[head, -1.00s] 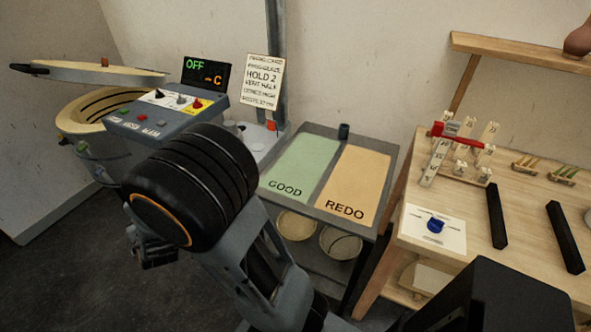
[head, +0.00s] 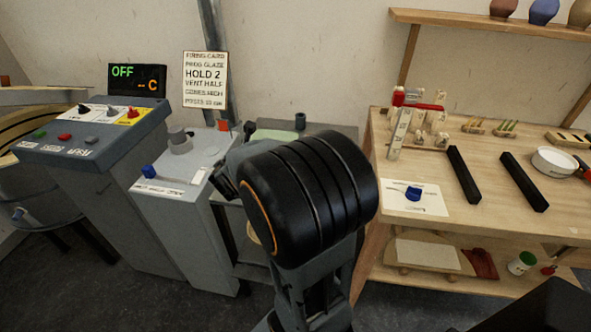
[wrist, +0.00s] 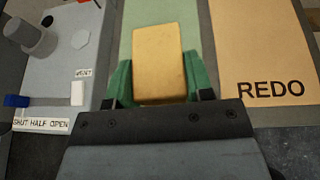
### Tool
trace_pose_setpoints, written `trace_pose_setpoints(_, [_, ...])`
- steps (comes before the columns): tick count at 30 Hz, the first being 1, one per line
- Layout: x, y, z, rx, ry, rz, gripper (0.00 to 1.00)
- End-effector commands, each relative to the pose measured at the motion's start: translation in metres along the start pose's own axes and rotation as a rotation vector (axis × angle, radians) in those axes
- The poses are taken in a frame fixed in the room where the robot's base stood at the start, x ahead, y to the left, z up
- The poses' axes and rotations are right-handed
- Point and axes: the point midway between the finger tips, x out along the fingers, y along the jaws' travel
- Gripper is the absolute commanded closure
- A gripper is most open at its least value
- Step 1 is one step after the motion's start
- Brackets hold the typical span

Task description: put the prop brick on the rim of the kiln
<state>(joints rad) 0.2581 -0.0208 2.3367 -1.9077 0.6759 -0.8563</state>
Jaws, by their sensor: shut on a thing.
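The prop brick, a tan-yellow block (wrist: 158,52), is held upright in the wrist view between the green fingers of my gripper (wrist: 160,78). The gripper is shut on it, above the green mat of the sorting table. In the head view my arm's black joint hides the brick and fingers. The kiln (head: 22,130) is at the far left edge of the head view, partly cut off. Its raised lid (head: 45,97) shows above the pale rim. My gripper is well to the right of the kiln, apart from it.
A control box (head: 95,140) reading OFF stands beside the kiln. Right of it is a grey vent cabinet (head: 185,165) with a blue slider. The REDO mat (wrist: 262,50) lies right of the brick. A wooden workbench (head: 470,215) with black bars and small tools fills the right.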

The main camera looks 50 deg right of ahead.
Motion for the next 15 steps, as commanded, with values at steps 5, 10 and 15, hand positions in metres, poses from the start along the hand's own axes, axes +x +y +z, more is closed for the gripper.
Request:
trace_pose_setpoints(5, [0.023,-0.027,0.000,0.031,0.009,-0.061,0.77])
trace_pose_setpoints(10, [0.065,-0.041,-0.003,0.032,0.013,-0.069,0.77])
trace_pose_setpoints(15, [0.108,-0.053,-0.004,0.033,0.012,-0.067,0.77])
